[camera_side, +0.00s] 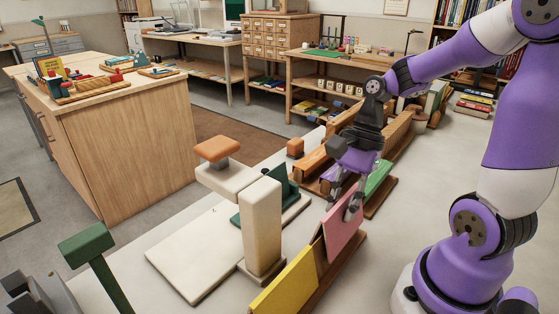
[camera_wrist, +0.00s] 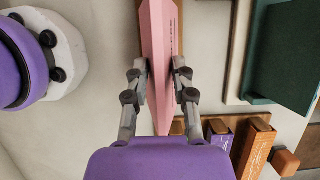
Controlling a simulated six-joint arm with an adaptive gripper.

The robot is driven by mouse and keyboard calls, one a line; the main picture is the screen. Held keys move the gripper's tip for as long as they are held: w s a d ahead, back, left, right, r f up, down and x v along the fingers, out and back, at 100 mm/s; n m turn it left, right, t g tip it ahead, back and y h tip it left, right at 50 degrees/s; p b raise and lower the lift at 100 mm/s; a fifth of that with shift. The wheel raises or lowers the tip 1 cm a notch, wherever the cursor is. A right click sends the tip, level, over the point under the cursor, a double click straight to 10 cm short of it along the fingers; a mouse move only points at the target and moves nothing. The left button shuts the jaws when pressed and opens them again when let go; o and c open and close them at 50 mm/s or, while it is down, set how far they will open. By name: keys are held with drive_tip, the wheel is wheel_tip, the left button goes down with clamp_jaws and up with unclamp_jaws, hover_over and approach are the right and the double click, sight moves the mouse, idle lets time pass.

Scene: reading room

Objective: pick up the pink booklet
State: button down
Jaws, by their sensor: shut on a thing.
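The pink booklet (camera_side: 343,226) stands upright in a wooden rack (camera_side: 325,272) on the pale work surface, between a yellow booklet (camera_side: 285,283) and a green booklet (camera_side: 379,172). My gripper (camera_side: 353,208) reaches down from above and is shut on the booklet's upper edge. In the wrist view, the pink booklet (camera_wrist: 160,60) runs between the two fingers, with one finger against each face. Its lower edge looks to be still at the rack, but I cannot tell whether it touches.
A cream stand with a thick post (camera_side: 262,225) and an orange-topped arm (camera_side: 217,150) stands left of the rack. Wooden holders (camera_wrist: 225,135) and a small orange block (camera_side: 295,147) are near.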

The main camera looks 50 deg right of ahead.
drive_tip(key=a+r, duration=0.1)
drive_tip(key=a, duration=3.1)
drive_tip(key=shift+r, duration=0.1)
drive_tip(key=d, duration=3)
drive_tip(key=shift+d, duration=1.15)
drive_tip(key=shift+a+f, duration=0.15)
drive_tip(key=shift+f, duration=1.35)
drive_tip(key=shift+f, duration=0.2)
drive_tip(key=c, duration=0.7)
unclamp_jaws()
